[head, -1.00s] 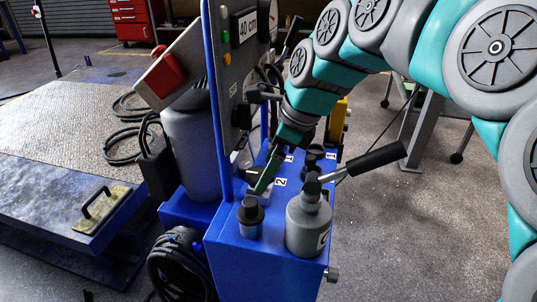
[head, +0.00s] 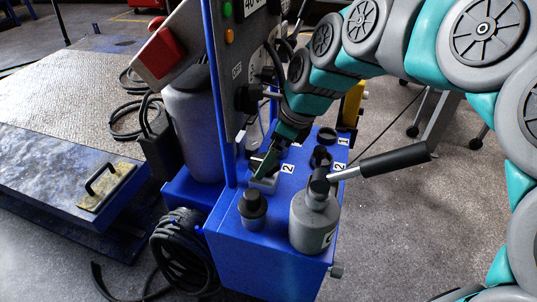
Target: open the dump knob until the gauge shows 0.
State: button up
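The blue pump unit (head: 265,262) stands in the middle of the head view. My gripper (head: 264,168) points down at the top of the unit, by a small grey block (head: 263,184) behind that fitting. Its fingers overlap in the view, so their opening and any contact are unclear. No readable gauge face shows.
A grey hand pump (head: 313,222) with a black-gripped lever (head: 395,158) stands right of the gripper. A low platform (head: 60,130) fills the left.

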jog(key=shift+a+f, duration=0.1)
jog(key=shift+f, duration=0.2)
jog(key=shift+c, duration=0.2)
jog(key=c, duration=1.1)
